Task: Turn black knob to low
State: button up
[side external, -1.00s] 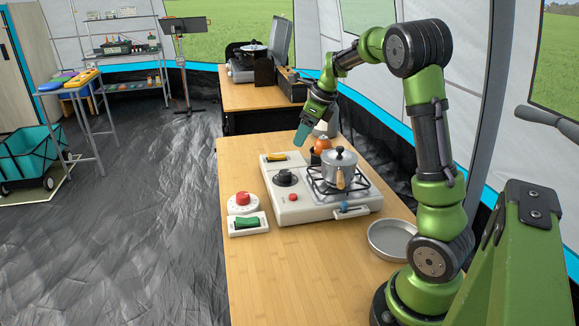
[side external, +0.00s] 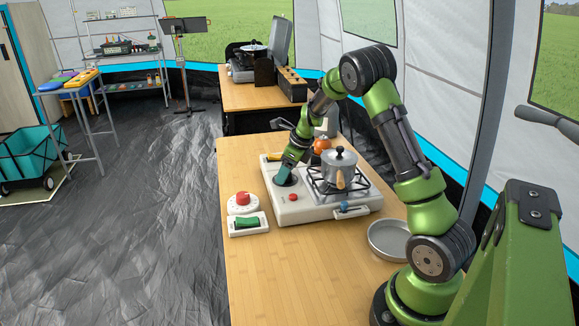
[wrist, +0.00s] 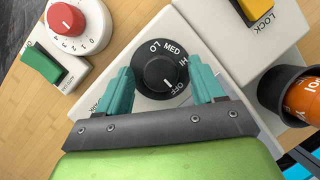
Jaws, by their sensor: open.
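The black knob (wrist: 161,66) sits on the white stove (wrist: 228,40), its dial marked LO, MED, HI and OFF. Its white pointer line lies near the OFF mark. My gripper (wrist: 159,72) is open, with one teal finger on each side of the knob. Whether the fingers touch it I cannot tell. In the side view my gripper (side external: 284,175) is down at the knob's place on the stove (side external: 308,208) and hides most of the knob.
A silver pot (side external: 338,167) stands on the burner, right of my gripper. A red dial (side external: 242,200) and a green switch (side external: 249,223) are at the left. A yellow switch (wrist: 255,10) and an orange can (wrist: 303,97) are close by.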

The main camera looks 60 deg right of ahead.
jog(key=shift+c, duration=0.5)
jog(key=c, duration=0.9)
jog(key=shift+c, duration=0.2)
